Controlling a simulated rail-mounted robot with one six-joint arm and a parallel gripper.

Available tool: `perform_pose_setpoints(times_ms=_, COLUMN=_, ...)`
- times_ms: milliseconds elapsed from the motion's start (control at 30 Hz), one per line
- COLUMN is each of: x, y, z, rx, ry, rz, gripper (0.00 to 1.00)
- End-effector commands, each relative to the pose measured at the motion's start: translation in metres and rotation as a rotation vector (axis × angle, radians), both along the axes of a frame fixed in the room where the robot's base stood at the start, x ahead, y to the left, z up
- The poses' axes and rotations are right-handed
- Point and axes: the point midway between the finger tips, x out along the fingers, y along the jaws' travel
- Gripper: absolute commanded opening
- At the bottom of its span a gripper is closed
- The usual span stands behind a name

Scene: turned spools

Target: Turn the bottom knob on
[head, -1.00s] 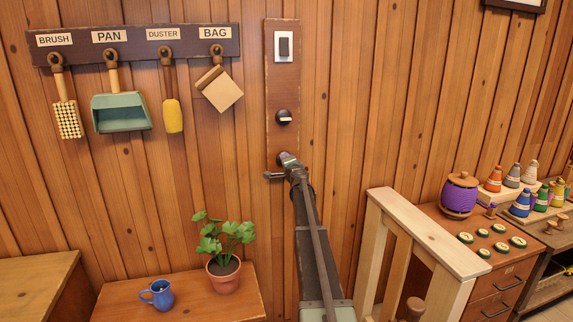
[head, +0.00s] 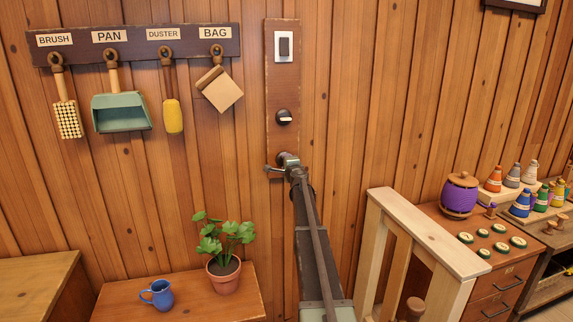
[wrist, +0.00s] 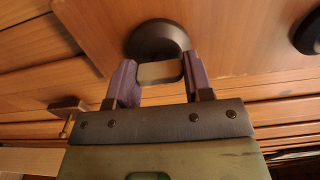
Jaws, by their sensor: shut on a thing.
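The bottom knob (wrist: 158,38) shows in the wrist view as a dark round base with a pale flat grip between my purple fingers. My gripper (wrist: 160,80) is shut on that grip, one finger on each side. In the head view my gripper (head: 282,166) is at the lower end of the dark wooden panel (head: 282,70) and hides most of the bottom knob. Another dark knob (head: 284,117) with a pale bar sits above it on the panel; a dark round knob also shows at the right edge of the wrist view (wrist: 307,36).
A switch (head: 284,46) is at the panel's top. A labelled rack (head: 135,44) with hanging tools is left. A potted plant (head: 224,276) and a blue mug (head: 158,294) stand on a low wooden top. A pale wooden frame (head: 430,235) stands right of my arm.

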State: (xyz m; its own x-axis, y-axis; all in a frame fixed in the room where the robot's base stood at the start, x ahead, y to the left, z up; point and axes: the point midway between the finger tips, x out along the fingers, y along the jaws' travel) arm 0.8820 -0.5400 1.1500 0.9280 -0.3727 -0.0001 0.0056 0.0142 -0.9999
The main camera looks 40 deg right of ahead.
Motion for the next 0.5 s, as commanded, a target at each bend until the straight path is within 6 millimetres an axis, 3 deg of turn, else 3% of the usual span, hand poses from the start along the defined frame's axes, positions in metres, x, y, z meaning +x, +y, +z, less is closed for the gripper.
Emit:
perform_pose_setpoints(times_ms=33, x=-0.0010, y=0.0004, z=-0.0004, rx=0.001, ry=0.000, rz=0.000, gripper=0.48)
perform_pose_setpoints(times_ms=200, x=-0.0006, y=0.0003, z=-0.0003, rx=0.000, ry=0.000, rz=0.000, gripper=0.72)
perform_pose_setpoints(times_ms=500, x=-0.0029, y=0.0013, z=-0.0001, rx=0.000, ry=0.000, rz=0.000, gripper=0.72)
